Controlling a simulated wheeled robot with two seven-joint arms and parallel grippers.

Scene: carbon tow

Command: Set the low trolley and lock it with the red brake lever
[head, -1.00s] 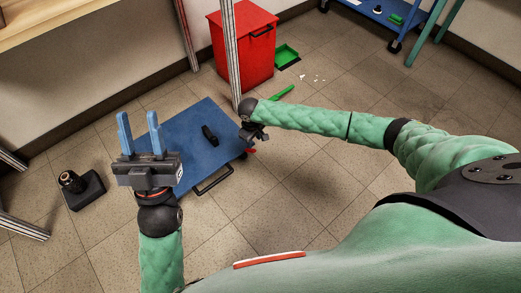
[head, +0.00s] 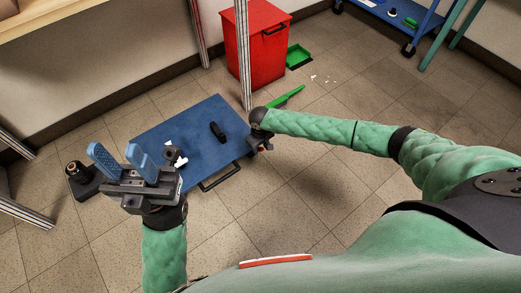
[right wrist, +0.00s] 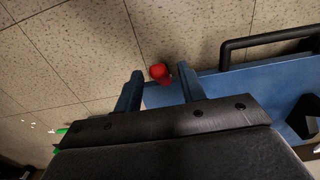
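The low trolley (head: 195,120) is a flat blue deck close to the floor, with a black bar handle (head: 220,177) on its near edge. In the right wrist view its blue deck (right wrist: 245,82) runs off to the right. The red brake lever (right wrist: 160,72) sits at the trolley's corner, just beyond and between my right fingertips. My right gripper (right wrist: 158,85) is open, and no contact with the lever shows. In the head view this gripper (head: 261,145) is at the deck's right corner. My left gripper (head: 120,160) is open and empty, over the deck's left side.
A black object (head: 217,131) and a dark-and-white item (head: 174,156) lie on the deck. A black device (head: 80,180) stands left. A red bin (head: 257,55), green dustpan (head: 298,56) and green brush (head: 287,98) are behind, near an upright metal post (head: 243,60).

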